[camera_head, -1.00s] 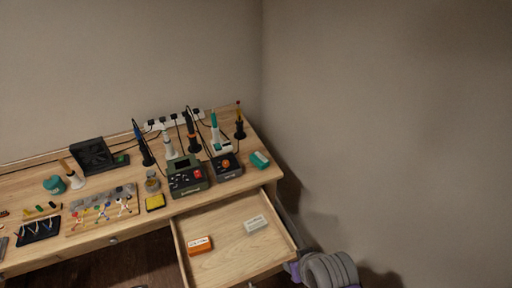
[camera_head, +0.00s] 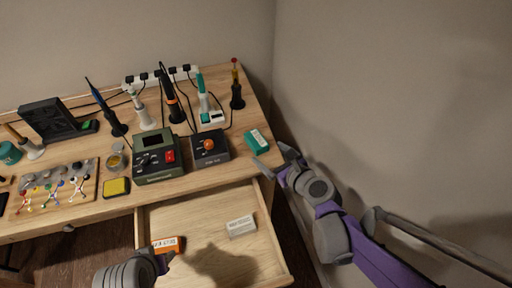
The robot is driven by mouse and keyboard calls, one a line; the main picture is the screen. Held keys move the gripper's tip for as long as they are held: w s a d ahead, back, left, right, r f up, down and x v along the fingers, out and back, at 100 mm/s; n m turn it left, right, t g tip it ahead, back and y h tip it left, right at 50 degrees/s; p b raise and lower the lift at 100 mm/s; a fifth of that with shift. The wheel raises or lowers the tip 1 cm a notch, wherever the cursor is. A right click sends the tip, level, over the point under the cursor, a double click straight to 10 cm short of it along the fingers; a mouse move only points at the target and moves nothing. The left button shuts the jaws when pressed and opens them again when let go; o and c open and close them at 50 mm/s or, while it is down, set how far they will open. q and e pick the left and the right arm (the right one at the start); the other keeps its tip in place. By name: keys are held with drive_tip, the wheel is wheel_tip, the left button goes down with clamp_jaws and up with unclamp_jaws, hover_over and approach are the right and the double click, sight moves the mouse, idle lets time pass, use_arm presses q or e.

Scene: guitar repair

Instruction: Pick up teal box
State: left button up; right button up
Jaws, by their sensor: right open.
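The teal box (camera_head: 257,141) with a white label lies at the right end of the wooden workbench, close to its right edge. My right gripper (camera_head: 277,160) comes in from the right. It is open and empty, with its fingertips just right of and in front of the box, near the bench corner. I cannot tell whether a finger touches the box. My left arm shows at the bottom left, over the drawer's front left corner. Its fingers are not clear.
An open drawer (camera_head: 201,215) below the bench holds an orange box (camera_head: 170,244) and a white box (camera_head: 241,226). Left of the teal box stand a dark unit with an orange knob (camera_head: 209,148) and a green-grey soldering station (camera_head: 158,156). Iron holders stand behind.

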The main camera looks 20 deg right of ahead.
sight(257, 140)
drive_tip(key=shift+m, duration=0.6)
drive_tip(key=x, duration=0.3)
drive_tip(key=b+x, duration=0.1)
drive_tip(key=x, duration=0.1)
drive_tip(key=shift+w+d+f, duration=0.1)
drive_tip(key=shift+w+d, duration=0.1)
drive_tip(key=shift+w, duration=0.15)
use_arm(q)
wheel_tip(257, 140, down, 3)
drive_tip(key=shift+w+f+b, duration=0.1)
drive_tip(key=shift+b, duration=0.6)
use_arm(e)
drive_tip(key=x, duration=0.5)
drive_tip(key=shift+w+d+f, duration=0.25)
drive_tip(key=shift+w+f, duration=0.05)
drive_tip(key=shift+w, duration=0.1)
drive_tip(key=shift+r, duration=0.1)
drive_tip(key=c, duration=1.5)
